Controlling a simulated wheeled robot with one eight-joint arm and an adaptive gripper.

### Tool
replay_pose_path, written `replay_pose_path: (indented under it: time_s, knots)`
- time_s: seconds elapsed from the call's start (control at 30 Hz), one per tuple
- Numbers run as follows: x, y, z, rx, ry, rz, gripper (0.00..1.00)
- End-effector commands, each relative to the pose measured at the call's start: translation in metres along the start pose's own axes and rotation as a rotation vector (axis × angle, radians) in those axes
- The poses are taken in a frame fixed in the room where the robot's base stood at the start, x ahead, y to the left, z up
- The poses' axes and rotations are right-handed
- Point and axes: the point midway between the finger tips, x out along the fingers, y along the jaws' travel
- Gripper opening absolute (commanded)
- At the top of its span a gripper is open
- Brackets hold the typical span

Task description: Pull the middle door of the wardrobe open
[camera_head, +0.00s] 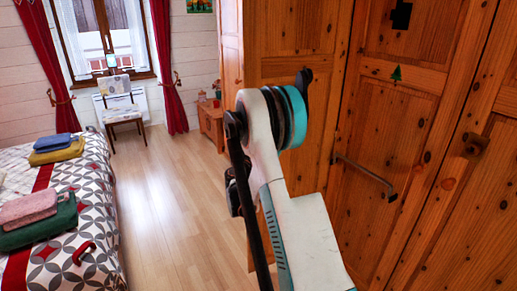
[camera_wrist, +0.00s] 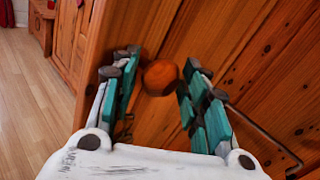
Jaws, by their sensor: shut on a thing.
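The wooden wardrobe fills the right of the head view. Its middle door (camera_head: 385,125) has a dark cross, a small green tree and a metal bar (camera_head: 365,176) across it. In the wrist view, my gripper (camera_wrist: 160,88) has its teal-padded fingers on both sides of a round wooden knob (camera_wrist: 160,77) and is shut on it. The bar also shows in the wrist view (camera_wrist: 262,133), to the right of the fingers. In the head view my arm hides the gripper and knob. I cannot tell for sure which panel the knob sits on, or whether the middle door is ajar.
Another wardrobe panel (camera_head: 292,55) stands left of the middle door, and a right-hand door (camera_head: 485,200) has a small latch. A bed (camera_head: 75,195) with folded towels stands at the left. Clear wooden floor (camera_head: 165,190) lies between. A chair (camera_head: 123,112) stands by the window.

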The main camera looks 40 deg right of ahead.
Motion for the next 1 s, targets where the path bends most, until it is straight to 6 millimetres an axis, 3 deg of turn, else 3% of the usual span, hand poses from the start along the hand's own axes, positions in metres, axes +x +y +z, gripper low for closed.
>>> replay_pose_path:
  time_s: [0.03,0.1,0.6,0.77,1.0]
  knots:
    - [0.004,-0.010,-0.002,0.000,0.004,-0.021,0.45]
    - [0.004,-0.010,-0.002,0.000,0.005,-0.021,0.54]
    - [0.000,-0.008,-0.002,0.000,0.004,-0.017,0.54]
    - [-0.021,-0.006,-0.001,0.000,0.003,-0.013,0.54]
    - [-0.071,-0.004,-0.001,-0.001,0.002,-0.010,0.54]
